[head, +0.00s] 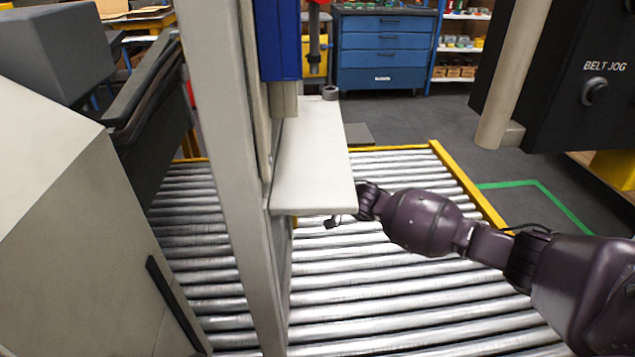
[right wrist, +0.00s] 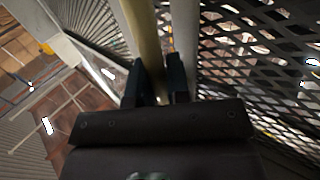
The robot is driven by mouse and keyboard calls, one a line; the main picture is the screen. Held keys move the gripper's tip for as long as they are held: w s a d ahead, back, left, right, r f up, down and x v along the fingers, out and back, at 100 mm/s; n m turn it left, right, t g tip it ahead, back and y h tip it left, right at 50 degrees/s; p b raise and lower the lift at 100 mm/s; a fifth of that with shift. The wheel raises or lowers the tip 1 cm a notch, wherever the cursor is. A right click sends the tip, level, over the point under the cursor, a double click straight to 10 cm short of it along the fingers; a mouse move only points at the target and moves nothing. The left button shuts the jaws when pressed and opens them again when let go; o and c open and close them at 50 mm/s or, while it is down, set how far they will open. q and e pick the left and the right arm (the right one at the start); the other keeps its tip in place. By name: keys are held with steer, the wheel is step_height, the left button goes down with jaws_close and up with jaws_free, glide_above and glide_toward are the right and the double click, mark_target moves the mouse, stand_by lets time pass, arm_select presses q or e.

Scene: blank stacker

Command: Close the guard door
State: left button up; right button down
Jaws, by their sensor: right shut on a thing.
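The guard door shows only in the right wrist view, as a dark mesh panel (right wrist: 250,50) on the right side. A pale yellowish upright bar (right wrist: 145,30) beside the mesh runs down between my fingers. It looks like the door's frame edge or handle; I cannot tell which. My right gripper (right wrist: 157,82) is shut on this bar. In the head view my right arm reaches in from the right, and its gripper (head: 338,221) is partly hidden by the white ledge (head: 315,165). I cannot make out the door or how far open it is in the head view. My left gripper is not in view.
A roller conveyor (head: 370,290) with yellow side rails (head: 470,190) runs below my right arm. A grey upright post (head: 225,150) stands left of the ledge. A dark BELT JOG control box (head: 575,80) hangs at upper right. A blue drawer cabinet (head: 385,50) stands at the back.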

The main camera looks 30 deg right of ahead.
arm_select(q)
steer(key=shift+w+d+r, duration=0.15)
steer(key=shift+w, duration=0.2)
arm_select(e)
steer(key=w+a, duration=0.1)
steer(key=a, duration=0.1)
steer(key=shift+w+a, duration=0.35)
steer(key=shift+w, duration=0.05)
steer(key=c, duration=1.5)
jaws_free()
steer(key=shift+r, duration=0.1)
steer(key=shift+c, duration=0.2)
steer(key=o, duration=0.4)
steer(key=shift+w+a, duration=0.15)
steer(key=shift+a, duration=0.1)
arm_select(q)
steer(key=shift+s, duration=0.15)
arm_select(e)
steer(key=shift+o, duration=0.2)
steer(key=shift+d, duration=0.1)
